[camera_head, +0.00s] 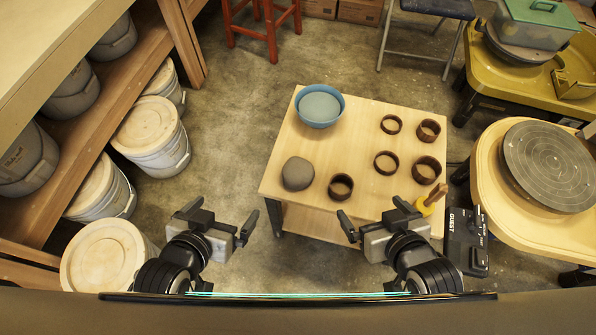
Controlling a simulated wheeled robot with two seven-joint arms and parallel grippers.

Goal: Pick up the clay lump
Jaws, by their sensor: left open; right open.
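The clay lump (298,173) is a grey-brown rounded mass. It sits on the light wooden table (345,113) near its front left corner, left of a dark brown ring. My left gripper (222,215) is open and empty, to the left of the table and nearer to me than the lump. My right gripper (370,215) is open and empty, over or by the table's front edge, to the right of the lump and nearer to me. Neither gripper touches the lump.
A blue bowl (319,106) stands behind the lump. Several brown rings, one close by (341,187), occupy the table's right part. A yellow-based tool with a wooden handle (432,199) is at the front right. A pottery wheel (550,165) stands right; lidded buckets (152,135) stand left.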

